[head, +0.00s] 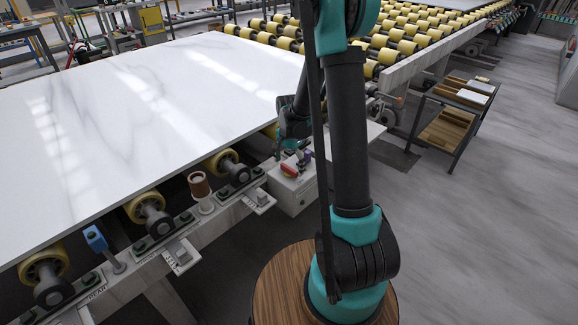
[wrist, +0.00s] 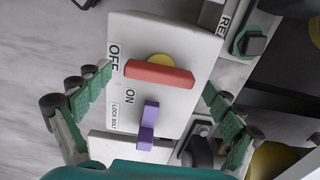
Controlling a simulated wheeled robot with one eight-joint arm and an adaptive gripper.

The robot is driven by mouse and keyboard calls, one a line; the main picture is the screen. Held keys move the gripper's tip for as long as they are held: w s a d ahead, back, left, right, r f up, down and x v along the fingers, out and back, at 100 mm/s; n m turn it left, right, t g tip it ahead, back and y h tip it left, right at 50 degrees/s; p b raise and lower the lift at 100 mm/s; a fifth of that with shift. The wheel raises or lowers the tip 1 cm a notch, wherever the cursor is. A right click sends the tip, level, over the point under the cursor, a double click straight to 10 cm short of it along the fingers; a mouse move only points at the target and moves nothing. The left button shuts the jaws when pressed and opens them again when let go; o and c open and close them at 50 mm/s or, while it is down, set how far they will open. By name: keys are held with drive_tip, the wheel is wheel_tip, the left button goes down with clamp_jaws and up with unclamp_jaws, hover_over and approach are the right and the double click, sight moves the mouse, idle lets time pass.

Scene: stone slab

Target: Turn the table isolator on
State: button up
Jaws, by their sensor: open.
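The table isolator is a pale box (head: 292,190) on the side of the slab table. In the wrist view its white panel (wrist: 182,103) carries a red handle (wrist: 160,74) over a yellow disc (wrist: 160,58). The handle lies crosswise in the picture, its left end close to the OFF label; ON is printed below. A purple lock bolt (wrist: 148,125) sits below the handle, apart from it. My gripper (wrist: 158,82) is open, with its green fingers on either side of the panel and nothing between them held. In the head view my arm partly hides the box.
A large white slab (head: 150,110) covers the table beside the box. Yellow rollers (head: 150,212), a copper-topped post (head: 200,188) and a blue-headed post (head: 97,240) line its edge. A shelf cart (head: 450,125) stands at right. The floor at lower right is clear.

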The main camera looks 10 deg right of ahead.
drive_tip(key=c, duration=1.2)
drive_tip(key=shift+o, duration=0.2)
drive_tip(key=shift+n, duration=0.3)
drive_tip(key=n, duration=1.3)
drive_tip(key=shift+n, duration=2.1)
